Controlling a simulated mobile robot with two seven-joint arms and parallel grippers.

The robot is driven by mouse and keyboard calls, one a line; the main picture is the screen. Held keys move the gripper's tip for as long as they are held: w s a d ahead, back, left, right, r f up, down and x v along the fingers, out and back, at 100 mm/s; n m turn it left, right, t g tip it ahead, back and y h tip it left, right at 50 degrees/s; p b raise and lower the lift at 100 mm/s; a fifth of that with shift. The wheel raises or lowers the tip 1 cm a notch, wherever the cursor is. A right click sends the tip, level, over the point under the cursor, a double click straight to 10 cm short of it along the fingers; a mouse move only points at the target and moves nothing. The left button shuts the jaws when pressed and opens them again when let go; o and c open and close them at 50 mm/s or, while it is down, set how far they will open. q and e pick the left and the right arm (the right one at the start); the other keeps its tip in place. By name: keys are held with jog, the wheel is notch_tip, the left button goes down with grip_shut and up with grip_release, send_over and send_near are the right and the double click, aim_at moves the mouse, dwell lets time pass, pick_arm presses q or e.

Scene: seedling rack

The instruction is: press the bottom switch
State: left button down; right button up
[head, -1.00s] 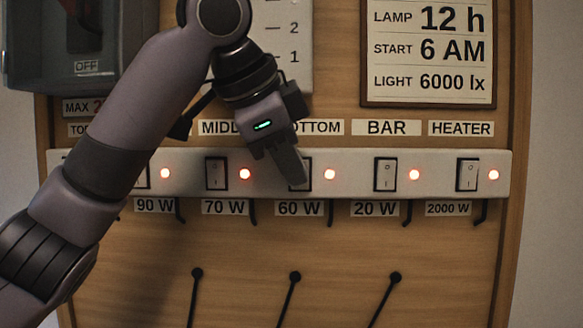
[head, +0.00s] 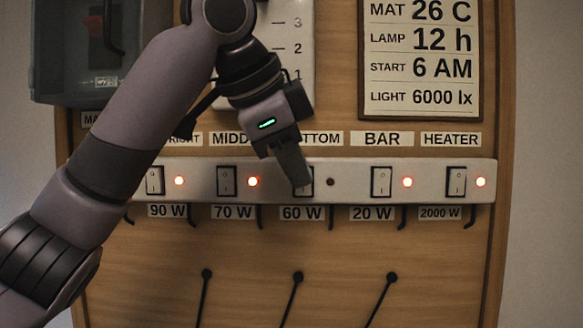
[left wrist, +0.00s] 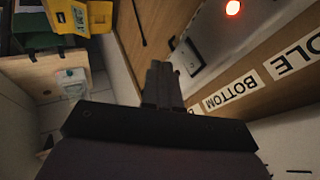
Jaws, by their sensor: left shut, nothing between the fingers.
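The bottom switch (head: 306,187) is a rocker on the white switch strip, below the BOTTOM label (head: 322,138) and above the 60 W tag. The small lamp (head: 331,182) beside it is dark. My left gripper (head: 301,183) is shut and empty, its fingertips over the left part of this switch and hiding much of it. In the left wrist view the shut fingers (left wrist: 160,75) reach to the strip near the BOTTOM label (left wrist: 230,91). Whether they touch the rocker I cannot tell. My right gripper is not in view.
On the same strip (head: 350,183) are the middle switch (head: 226,181), the bar switch (head: 381,181) and the heater switch (head: 456,181), with lit lamps. A grey box (head: 60,75) is at upper left. Black hooks and cords hang below.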

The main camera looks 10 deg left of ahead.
pick_arm(q)
jog(key=v, duration=1)
jog(key=shift+w+r, duration=0.25)
jog(key=shift+w, duration=0.05)
jog(key=shift+s+d, duration=0.1)
jog(key=shift+d, duration=0.1)
